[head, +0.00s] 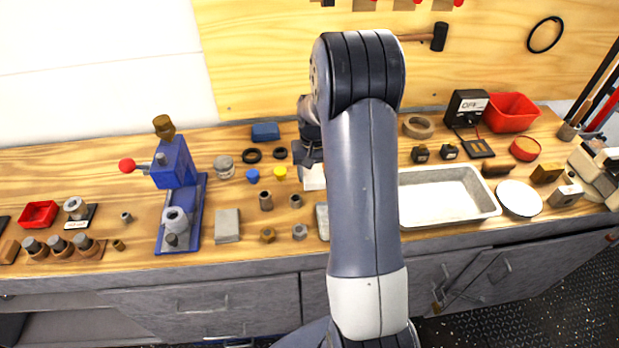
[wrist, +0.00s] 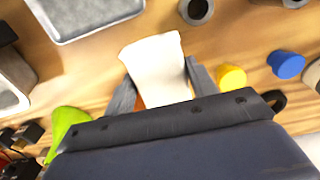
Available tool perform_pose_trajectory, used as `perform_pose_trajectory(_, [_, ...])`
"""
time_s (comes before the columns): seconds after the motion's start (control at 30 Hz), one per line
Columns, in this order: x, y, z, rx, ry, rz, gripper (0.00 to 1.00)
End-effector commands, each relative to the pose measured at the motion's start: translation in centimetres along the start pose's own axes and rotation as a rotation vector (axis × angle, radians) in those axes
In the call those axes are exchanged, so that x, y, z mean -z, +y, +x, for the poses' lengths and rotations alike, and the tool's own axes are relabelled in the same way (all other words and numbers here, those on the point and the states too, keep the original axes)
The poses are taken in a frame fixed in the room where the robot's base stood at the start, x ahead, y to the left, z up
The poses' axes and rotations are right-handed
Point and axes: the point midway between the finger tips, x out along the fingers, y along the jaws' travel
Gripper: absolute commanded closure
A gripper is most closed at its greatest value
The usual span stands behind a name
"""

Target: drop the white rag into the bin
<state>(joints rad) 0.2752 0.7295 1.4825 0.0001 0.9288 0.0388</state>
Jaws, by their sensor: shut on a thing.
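The white rag (wrist: 157,68) is between the two fingers of my gripper (wrist: 162,88) in the wrist view, and the fingers are shut on it. In the head view my gripper (head: 307,155) is partly hidden behind my arm, with the white rag (head: 313,178) just below it over the middle of the bench. Whether the rag touches the bench top is unclear. A red open bin (head: 512,112) stands at the back right of the bench, well to the right of my gripper. A smaller red open container (head: 39,214) sits at the far left.
A pale metal tray (head: 447,197) lies right of my arm, with a white round dish (head: 520,198) beside it. A blue press (head: 176,165) stands at left. Several small parts lie near the gripper.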

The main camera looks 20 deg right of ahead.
Motion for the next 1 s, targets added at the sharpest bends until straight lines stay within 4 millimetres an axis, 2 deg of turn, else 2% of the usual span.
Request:
perform_pose_trajectory(0.23, [-0.1, 0.0, 3.2, 0.000, -0.003, 0.000, 0.71])
perform_pose_trajectory(0.63, [-0.1, 0.0, 3.9, 0.000, -0.001, 0.000, 0.71])
perform_pose_trajectory(0.67, [-0.1, 0.0, 3.9, 0.000, -0.001, 0.000, 0.45])
perform_pose_trajectory(0.9, [-0.1, 0.0, 3.8, 0.000, -0.001, 0.000, 0.26])
perform_pose_trajectory(1.0, [-0.1, 0.0, 3.8, 0.000, -0.001, 0.000, 0.24])
